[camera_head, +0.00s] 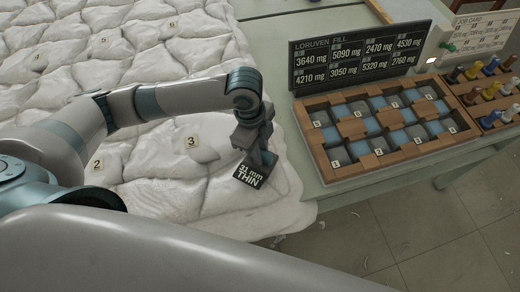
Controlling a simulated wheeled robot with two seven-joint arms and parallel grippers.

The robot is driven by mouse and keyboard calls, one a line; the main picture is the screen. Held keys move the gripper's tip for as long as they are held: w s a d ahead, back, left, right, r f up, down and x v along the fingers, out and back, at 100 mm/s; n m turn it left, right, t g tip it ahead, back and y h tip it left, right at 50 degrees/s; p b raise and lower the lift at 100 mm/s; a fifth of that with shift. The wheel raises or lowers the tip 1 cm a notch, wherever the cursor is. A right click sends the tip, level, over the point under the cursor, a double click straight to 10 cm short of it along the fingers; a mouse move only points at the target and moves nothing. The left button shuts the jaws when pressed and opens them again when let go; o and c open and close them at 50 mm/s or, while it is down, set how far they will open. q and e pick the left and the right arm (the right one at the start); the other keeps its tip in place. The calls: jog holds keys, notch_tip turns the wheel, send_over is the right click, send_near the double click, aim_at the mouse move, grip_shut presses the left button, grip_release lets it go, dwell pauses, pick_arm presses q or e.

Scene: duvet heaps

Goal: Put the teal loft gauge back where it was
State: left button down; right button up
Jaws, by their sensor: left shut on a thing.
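My left gripper (258,157) points down over the right edge of the white quilted duvet (170,195). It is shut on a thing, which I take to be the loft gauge. Of this I see mainly a dark plate (250,177) reading "31 mm THIN", just below the fingers at the duvet's surface. The gripper and arm hide most of the gauge, and its teal colour is not clear. I cannot tell whether it touches the duvet. My right gripper is not in view.
Small numbered tags, such as "3" (192,142) and "2" (98,165), lie on the duvet. To the right stand a wooden compartment tray (333,173), a black "LORUVEN FILL" board (303,84), a rack of coloured-topped pegs (462,88) and a job card (480,32). Pale green table (275,75) shows between.

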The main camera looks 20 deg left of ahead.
pick_arm(q)
jog(key=c, duration=1.6)
grip_release()
jog(key=r, duration=0.4)
jog(key=a+r+b, duration=0.1)
jog(key=r, duration=0.3)
jog(key=r+b, duration=0.1)
jog(key=r, duration=0.3)
jog(key=shift+w+a, duration=0.15)
jog(key=shift+a, duration=0.25)
